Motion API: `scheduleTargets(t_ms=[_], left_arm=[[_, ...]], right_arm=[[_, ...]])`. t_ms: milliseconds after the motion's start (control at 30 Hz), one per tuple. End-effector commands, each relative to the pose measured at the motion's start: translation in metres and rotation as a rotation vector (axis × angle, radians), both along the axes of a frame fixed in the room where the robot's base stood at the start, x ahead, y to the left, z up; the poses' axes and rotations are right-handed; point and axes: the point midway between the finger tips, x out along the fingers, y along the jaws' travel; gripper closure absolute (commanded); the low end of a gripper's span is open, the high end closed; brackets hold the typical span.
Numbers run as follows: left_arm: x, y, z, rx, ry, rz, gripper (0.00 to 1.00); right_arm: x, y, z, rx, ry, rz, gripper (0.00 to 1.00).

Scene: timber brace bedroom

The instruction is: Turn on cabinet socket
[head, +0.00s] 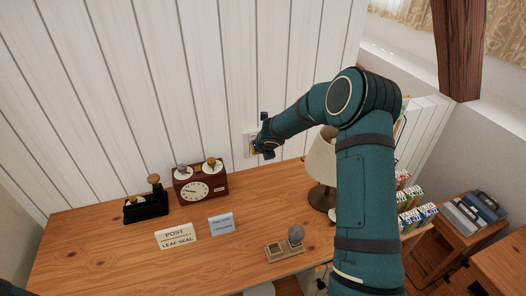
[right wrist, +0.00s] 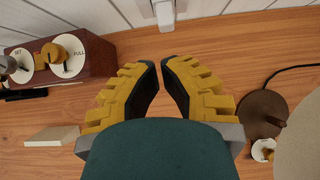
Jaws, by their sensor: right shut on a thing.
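The socket (head: 250,145) is a small pale plate on the white plank wall just above the back edge of the wooden desk. Its face is partly hidden by my right gripper (head: 262,149), which is right at it. In the right wrist view, the yellow, dark-padded fingers of my right gripper (right wrist: 160,75) are close together, with a pale socket part (right wrist: 164,14) just beyond their tips. Whether the socket is on or off cannot be made out. My left gripper is not in view.
A red-brown clock box (head: 200,188) with knobs stands left on the desk (head: 130,255). A black stamp holder (head: 146,207), two signs and a wooden tray (head: 285,250) are nearby. A lamp (head: 321,165) stands close right of the gripper. The desk below the socket is clear.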

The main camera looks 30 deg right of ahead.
Motion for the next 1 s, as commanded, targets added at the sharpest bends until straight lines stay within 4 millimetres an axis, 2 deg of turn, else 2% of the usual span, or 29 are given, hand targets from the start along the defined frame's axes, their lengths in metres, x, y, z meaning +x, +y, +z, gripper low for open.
scheduleTargets(t_ms=[100, 300, 1000], left_arm=[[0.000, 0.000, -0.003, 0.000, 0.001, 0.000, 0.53], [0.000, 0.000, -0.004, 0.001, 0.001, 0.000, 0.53], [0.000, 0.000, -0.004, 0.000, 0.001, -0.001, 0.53]], right_arm=[[-0.011, 0.003, 0.010, 0.000, -0.001, 0.001, 1.00], [-0.019, 0.005, 0.016, 0.000, 0.000, 0.001, 1.00], [-0.020, 0.005, 0.016, 0.000, 0.000, 0.001, 1.00]])
